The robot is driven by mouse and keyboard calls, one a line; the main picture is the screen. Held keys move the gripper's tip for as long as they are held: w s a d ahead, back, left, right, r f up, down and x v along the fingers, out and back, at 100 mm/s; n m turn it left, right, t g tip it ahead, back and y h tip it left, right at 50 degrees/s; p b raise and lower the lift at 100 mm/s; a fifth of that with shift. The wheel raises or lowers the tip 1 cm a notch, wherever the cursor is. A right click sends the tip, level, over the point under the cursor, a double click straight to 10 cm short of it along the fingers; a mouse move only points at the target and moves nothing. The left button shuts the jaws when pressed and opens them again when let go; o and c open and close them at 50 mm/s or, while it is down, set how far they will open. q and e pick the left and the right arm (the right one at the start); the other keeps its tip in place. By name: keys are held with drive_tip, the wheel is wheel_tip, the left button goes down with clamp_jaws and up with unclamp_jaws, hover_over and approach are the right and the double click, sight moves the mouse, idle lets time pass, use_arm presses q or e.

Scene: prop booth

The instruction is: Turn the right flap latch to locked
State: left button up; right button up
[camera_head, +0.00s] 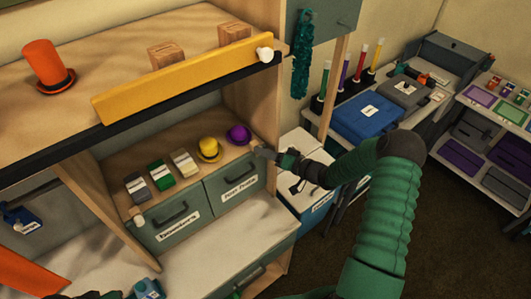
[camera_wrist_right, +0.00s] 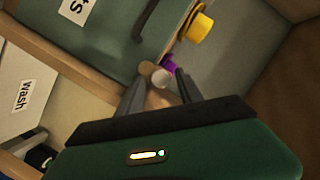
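The right flap latch (camera_head: 256,145) is a small pale wooden piece at the front right end of the shelf, beside the right drawer front. In the wrist view it is a short wooden peg (camera_wrist_right: 149,69) with a pale round end (camera_wrist_right: 161,78). My right gripper (camera_head: 266,152) is at the latch, reaching in from the right. In the wrist view the right gripper (camera_wrist_right: 158,85) is open, its two dark fingers apart with the latch between their tips. I cannot tell whether they touch it. A similar left latch (camera_head: 138,219) sits at the left end. My left gripper is not visible.
Two grey-green labelled drawer fronts (camera_head: 235,182) lie below the shelf. Small yellow (camera_head: 209,148) and purple hats (camera_head: 239,133) stand close behind the latch. A yellow board (camera_head: 185,79) with a white knob hangs above.

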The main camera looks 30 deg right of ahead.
drive_tip(key=shift+s+f, duration=0.1)
drive_tip(key=b+v, duration=0.4)
drive_tip(key=v, duration=1.2)
drive_tip(key=shift+s+r, duration=0.2)
drive_tip(key=shift+s, duration=0.05)
drive_tip(key=shift+d, duration=0.1)
